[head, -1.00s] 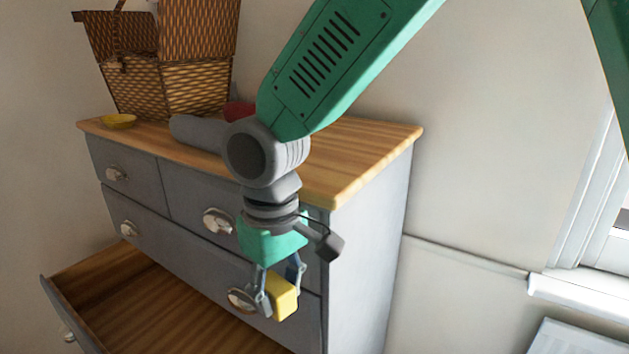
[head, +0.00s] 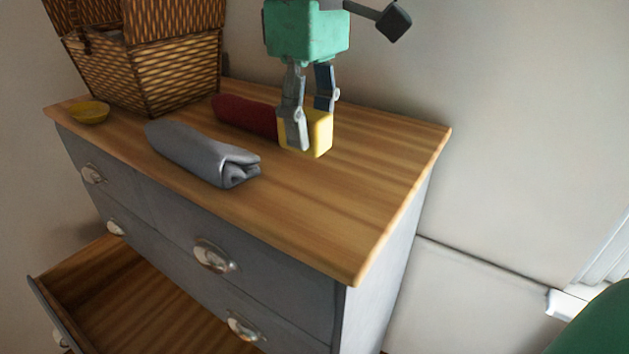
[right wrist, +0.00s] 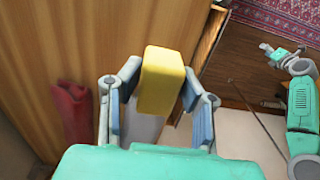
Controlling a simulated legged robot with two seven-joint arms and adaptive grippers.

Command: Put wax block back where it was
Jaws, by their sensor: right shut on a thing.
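The yellow wax block (head: 321,134) is between the fingers of my right gripper (head: 311,122), which is shut on it. It is over the wooden top of the grey dresser (head: 330,210), right of the dark red rolled cloth (head: 245,115). I cannot tell whether its underside touches the top. In the right wrist view the block (right wrist: 161,80) sits between both fingers (right wrist: 158,100). My left gripper seems to show small at the right of that view (right wrist: 280,54); its finger state is unclear.
A grey rolled cloth (head: 200,153) lies in front of the red one. A wicker basket (head: 165,72) and a yellow dish (head: 89,112) are at the left. A lower drawer (head: 150,310) is open. The right part of the top is clear.

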